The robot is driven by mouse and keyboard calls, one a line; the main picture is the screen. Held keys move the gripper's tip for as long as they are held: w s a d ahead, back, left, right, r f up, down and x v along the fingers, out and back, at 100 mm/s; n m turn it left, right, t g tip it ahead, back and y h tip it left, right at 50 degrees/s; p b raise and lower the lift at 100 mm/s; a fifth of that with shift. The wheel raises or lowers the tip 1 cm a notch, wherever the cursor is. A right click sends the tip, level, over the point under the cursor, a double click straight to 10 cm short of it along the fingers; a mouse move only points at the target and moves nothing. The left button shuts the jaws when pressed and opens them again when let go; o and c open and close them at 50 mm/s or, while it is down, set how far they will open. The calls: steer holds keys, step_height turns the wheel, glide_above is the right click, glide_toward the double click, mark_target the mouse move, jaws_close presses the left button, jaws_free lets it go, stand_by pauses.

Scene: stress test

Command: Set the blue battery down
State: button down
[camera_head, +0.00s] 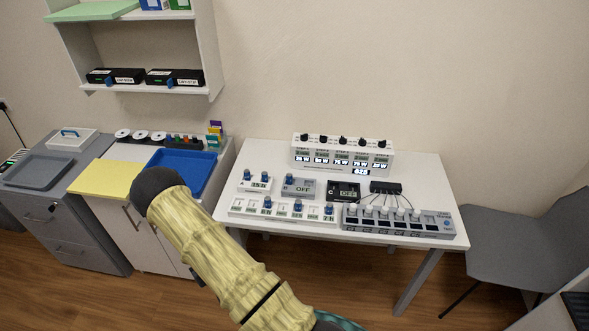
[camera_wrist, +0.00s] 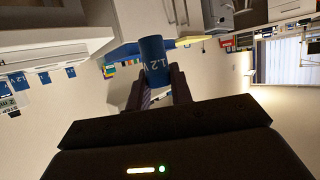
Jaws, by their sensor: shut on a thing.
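The blue battery (camera_wrist: 153,60) carries white lettering that reads like "1.2 V" and shows in the wrist view. My gripper (camera_wrist: 159,80) is shut on it, with one dark finger on each side of its lower part in the picture. The battery is held in the air; its far end sticks out past the fingers. In the head view my arm reaches over the front of the left cabinet, and its dark end hides the gripper and the held battery.
A blue tray (camera_head: 209,166) and yellow board (camera_head: 106,180) lie on the left cabinets. The white table (camera_head: 416,170) carries several devices, including a multi-display box (camera_head: 342,155) and a long grey rack (camera_head: 398,222). A chair (camera_head: 530,232) stands right. A wall shelf (camera_head: 150,89) hangs above.

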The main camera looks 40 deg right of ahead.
step_height(320, 180, up, 7)
steer(key=s+p, duration=0.3)
steer(key=p, duration=0.6)
steer(key=shift+r, duration=0.2)
steer(key=shift+w, duration=0.15)
